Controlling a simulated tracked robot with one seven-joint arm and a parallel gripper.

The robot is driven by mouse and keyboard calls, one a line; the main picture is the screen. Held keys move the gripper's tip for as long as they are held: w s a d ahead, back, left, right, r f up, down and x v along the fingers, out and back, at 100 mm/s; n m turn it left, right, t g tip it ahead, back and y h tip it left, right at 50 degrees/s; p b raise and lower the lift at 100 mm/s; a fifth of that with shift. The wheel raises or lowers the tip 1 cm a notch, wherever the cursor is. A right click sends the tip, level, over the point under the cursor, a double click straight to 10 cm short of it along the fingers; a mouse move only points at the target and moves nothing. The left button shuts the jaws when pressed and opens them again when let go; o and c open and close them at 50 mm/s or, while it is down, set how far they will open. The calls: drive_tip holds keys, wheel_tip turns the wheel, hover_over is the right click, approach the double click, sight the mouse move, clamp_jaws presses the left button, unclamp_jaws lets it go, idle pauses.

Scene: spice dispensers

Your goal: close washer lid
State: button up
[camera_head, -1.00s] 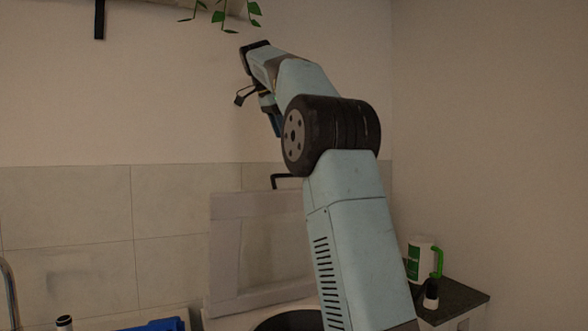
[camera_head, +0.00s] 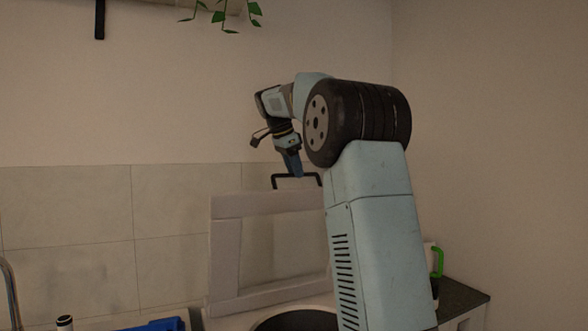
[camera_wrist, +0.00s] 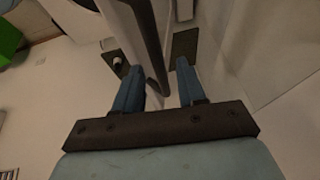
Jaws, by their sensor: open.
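The washer lid (camera_head: 226,250) stands raised, a pale framed panel against the tiled wall in the head view. A black bar handle (camera_head: 283,177) shows above its top edge. Below the lid is the dark round washer opening (camera_head: 297,321). My gripper (camera_head: 292,168) points down close to the handle and over the lid's top edge. In the wrist view my gripper (camera_wrist: 159,66) is open, with its blue fingers spread on both sides of a pale, dark-edged panel, seemingly the lid (camera_wrist: 150,40). Whether either finger touches it I cannot tell.
A blue object (camera_head: 160,324) sits at the lower left, beside a small white cylinder with a dark top (camera_head: 65,322). A dark counter (camera_head: 462,298) at the right holds a white container with a green handle (camera_head: 437,262), partly hidden by my arm. A plant (camera_head: 222,14) hangs above.

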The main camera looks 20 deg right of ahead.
drive_tip(key=shift+c, duration=0.3)
clamp_jaws()
idle(0.4)
